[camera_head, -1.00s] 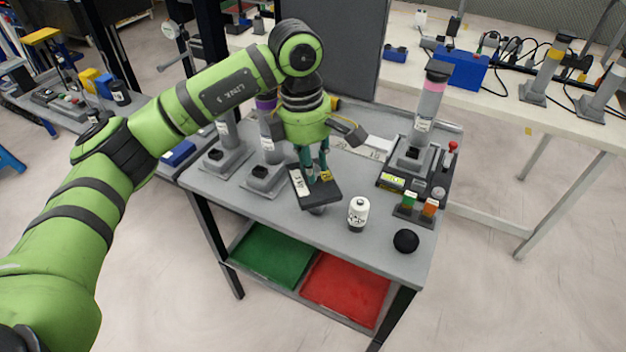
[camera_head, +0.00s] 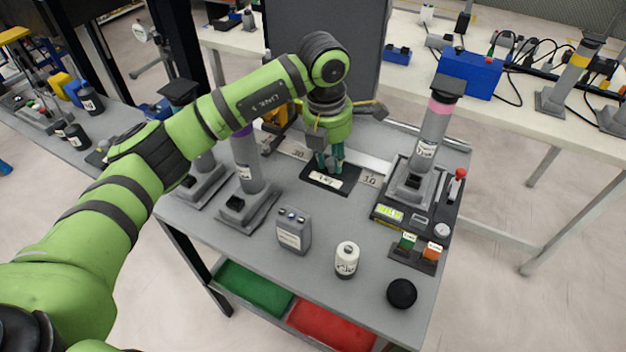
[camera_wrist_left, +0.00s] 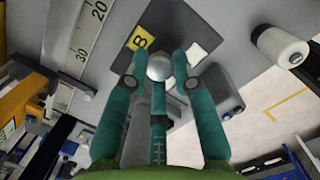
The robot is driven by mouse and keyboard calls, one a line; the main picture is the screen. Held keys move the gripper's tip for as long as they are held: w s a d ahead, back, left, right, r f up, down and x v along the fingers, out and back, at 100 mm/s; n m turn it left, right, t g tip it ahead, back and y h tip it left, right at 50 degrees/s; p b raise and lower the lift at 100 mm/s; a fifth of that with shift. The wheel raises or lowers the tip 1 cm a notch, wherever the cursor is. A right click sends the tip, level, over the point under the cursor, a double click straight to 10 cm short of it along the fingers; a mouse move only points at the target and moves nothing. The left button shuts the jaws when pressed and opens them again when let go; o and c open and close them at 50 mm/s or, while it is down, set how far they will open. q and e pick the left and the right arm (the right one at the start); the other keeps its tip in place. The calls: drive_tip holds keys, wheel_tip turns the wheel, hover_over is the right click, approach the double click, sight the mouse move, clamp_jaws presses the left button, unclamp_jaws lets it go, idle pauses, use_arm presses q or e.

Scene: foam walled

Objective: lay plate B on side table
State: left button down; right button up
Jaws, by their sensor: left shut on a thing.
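Plate B (camera_head: 318,190) is a thin dark square with a white label. In the left wrist view its yellow B label (camera_wrist_left: 140,38) and a round silver knob (camera_wrist_left: 160,67) show. My left gripper (camera_head: 332,165) is over the plate, its teal fingers (camera_wrist_left: 158,85) shut around the knob. The plate looks about level over the back part of the grey table (camera_head: 250,265), beside a ruler strip (camera_head: 370,180). I cannot tell whether it touches the surface. No table is marked as the side table. My right gripper is not in view.
Grey posts on bases stand left (camera_head: 247,165) and right (camera_head: 430,140).

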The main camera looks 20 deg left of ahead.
sight(329, 168)
use_arm(q)
drive_tip(key=f, duration=0.3)
drive_tip(key=f+p, duration=0.1)
drive_tip(key=shift+s+f, duration=0.15)
drive_tip(key=shift+s, duration=0.1)
drive_tip(key=shift+w+f+p, duration=0.1)
drive_tip(key=shift+f+p, duration=0.35)
drive_tip(key=shift+f, duration=1.65)
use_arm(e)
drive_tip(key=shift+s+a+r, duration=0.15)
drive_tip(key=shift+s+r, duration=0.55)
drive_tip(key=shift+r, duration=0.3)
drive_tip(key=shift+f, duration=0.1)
use_arm(q)
drive_tip(key=c, duration=1)
unclamp_jaws()
drive_tip(key=shift+f, duration=0.15)
